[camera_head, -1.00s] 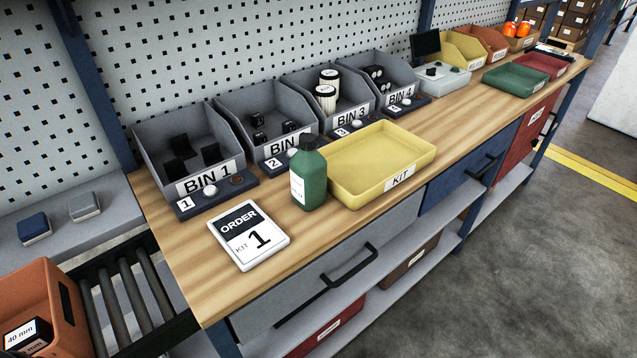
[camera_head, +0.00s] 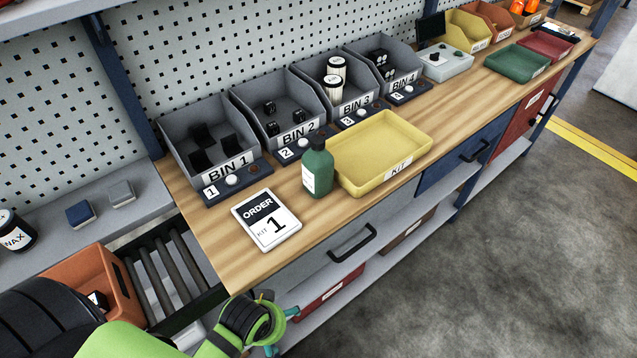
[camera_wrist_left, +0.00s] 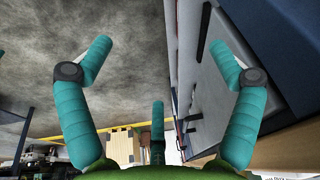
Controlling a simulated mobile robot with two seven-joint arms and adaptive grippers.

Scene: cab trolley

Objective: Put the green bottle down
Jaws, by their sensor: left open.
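The green bottle (camera_head: 317,172) has a dark cap and a white label. It stands upright on the wooden bench top, just left of the yellow KIT tray (camera_head: 385,152) and to the right of the white ORDER card (camera_head: 266,219). My left gripper (camera_head: 284,328) is low at the bench's front side, below the top, and well apart from the bottle. In the left wrist view its teal fingers (camera_wrist_left: 158,75) are spread wide with nothing between them. My right gripper is not in view.
Grey bins (camera_head: 208,143) line the back of the bench. An orange crate (camera_head: 93,277) sits on rollers (camera_head: 168,268) at lower left. Green (camera_head: 516,63) and red trays stand farther right. Bare wood lies around the ORDER card. The drawer handle (camera_head: 352,244) sticks out in front.

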